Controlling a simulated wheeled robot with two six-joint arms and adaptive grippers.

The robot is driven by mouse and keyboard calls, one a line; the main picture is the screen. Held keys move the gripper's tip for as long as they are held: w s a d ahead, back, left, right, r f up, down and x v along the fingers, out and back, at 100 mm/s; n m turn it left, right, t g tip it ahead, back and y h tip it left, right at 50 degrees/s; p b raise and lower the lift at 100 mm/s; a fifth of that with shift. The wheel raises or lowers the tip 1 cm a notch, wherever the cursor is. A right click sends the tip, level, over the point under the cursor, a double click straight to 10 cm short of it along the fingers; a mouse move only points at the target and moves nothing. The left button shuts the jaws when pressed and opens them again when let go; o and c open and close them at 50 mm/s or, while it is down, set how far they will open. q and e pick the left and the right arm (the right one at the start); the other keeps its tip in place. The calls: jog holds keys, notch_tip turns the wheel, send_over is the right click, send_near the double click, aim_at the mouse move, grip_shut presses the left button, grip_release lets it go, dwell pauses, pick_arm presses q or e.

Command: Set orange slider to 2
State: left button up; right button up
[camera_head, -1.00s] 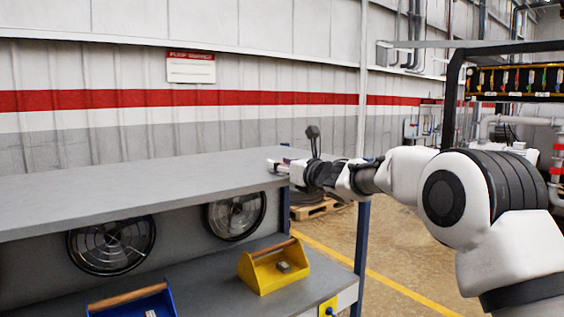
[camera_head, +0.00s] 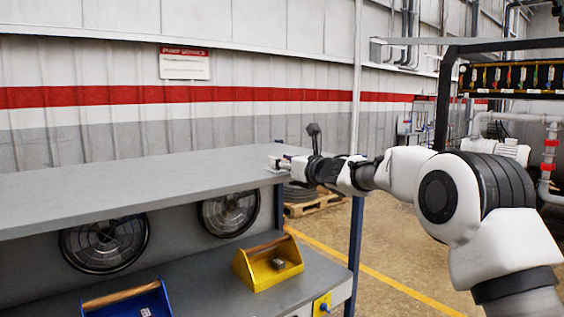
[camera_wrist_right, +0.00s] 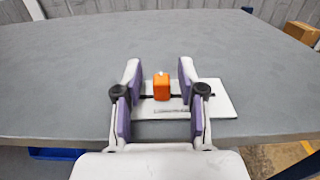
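The orange slider (camera_wrist_right: 161,87) is a small block on a dark horizontal track of a white plate (camera_wrist_right: 215,97) lying on the grey tabletop. A small pale mark sits on its top. My right gripper (camera_wrist_right: 160,80) is open, with one purple-padded finger on each side of the slider. Gaps show between the fingers and the block. In the head view my right gripper (camera_head: 278,163) is low at the right end of the grey bench top; the slider is too small to make out there. Scale markings on the plate are not readable. My left gripper is not in view.
The grey bench top (camera_head: 120,178) is otherwise clear. On the shelf below stand a yellow tool tray (camera_head: 262,275) and a blue tool tray (camera_head: 150,303). A cardboard box (camera_wrist_right: 302,32) shows beyond the bench's far edge in the wrist view.

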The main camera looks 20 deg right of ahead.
jog(key=shift+d, duration=0.15)
jog(key=shift+s, duration=0.2)
jog(key=v, duration=1.1)
jog(key=shift+s, duration=0.2)
jog(key=shift+d, duration=0.1)
